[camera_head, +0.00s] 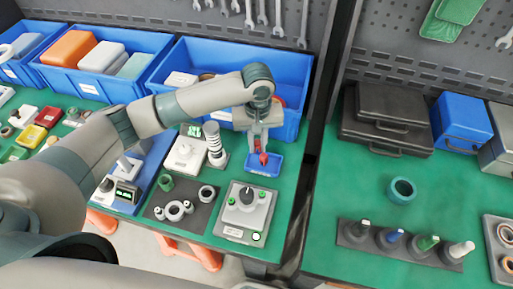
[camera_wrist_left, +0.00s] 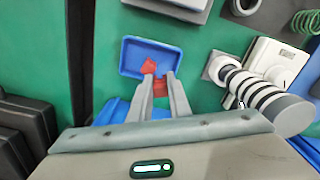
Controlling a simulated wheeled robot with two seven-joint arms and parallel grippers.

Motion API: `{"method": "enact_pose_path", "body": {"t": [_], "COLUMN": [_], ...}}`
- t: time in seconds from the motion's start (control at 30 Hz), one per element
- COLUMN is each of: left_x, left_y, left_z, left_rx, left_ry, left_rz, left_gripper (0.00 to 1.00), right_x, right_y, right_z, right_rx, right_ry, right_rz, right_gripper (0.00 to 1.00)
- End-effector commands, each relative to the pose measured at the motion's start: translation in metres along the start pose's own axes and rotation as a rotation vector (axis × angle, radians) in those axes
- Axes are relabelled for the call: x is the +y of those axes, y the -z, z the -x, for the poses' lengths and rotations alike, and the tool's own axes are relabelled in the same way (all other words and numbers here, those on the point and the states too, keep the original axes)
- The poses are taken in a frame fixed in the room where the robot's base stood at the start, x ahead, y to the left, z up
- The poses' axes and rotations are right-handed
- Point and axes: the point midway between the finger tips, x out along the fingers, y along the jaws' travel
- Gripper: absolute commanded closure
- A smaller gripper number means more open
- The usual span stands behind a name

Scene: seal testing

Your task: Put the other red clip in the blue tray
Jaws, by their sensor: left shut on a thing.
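The small blue tray (camera_head: 254,169) lies on the green bench top. It also shows in the left wrist view (camera_wrist_left: 128,60). My left gripper (camera_head: 262,150) points down over the tray and is shut on a red clip (camera_wrist_left: 160,88), seen between its fingers in the left wrist view. More red (camera_wrist_left: 149,66) shows just beyond the fingertips, over the tray floor; it looks like a second red clip, partly hidden by the fingers. I cannot tell whether the held clip touches the tray. My right gripper is not in view.
A grey device with a black knob (camera_head: 247,196) stands in front of the tray. A striped cylinder (camera_head: 215,146) and a white box (camera_head: 187,153) stand to its left. Large blue bins (camera_head: 293,66) line the back. A bench gap lies to the right.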

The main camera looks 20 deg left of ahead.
Motion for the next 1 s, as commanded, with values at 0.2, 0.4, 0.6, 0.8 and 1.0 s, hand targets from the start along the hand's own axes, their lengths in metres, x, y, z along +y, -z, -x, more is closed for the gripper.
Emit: {"method": "enact_pose_path", "body": {"t": [0.2, 0.4, 0.6, 0.8, 1.0], "left_x": [-0.002, -0.002, -0.002, -0.004, -0.003], "left_y": [0.009, 0.009, 0.008, 0.005, 0.007], "left_z": [-0.005, -0.005, -0.015, -0.043, -0.049], "left_rx": [0.001, 0.001, 0.000, -0.005, -0.002], "left_ry": [0.000, -0.001, 0.001, 0.007, 0.004], "left_rz": [-0.001, -0.001, 0.000, -0.002, -0.002], "left_gripper": [1.00, 1.00, 1.00, 1.00, 1.00], "right_x": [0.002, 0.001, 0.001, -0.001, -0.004], "right_y": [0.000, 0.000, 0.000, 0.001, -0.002], "right_z": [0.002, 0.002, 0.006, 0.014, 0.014], "right_rx": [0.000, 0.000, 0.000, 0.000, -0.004], "right_ry": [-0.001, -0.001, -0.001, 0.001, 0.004], "right_rz": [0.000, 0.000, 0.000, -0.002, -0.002], "right_gripper": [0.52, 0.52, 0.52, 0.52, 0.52]}}
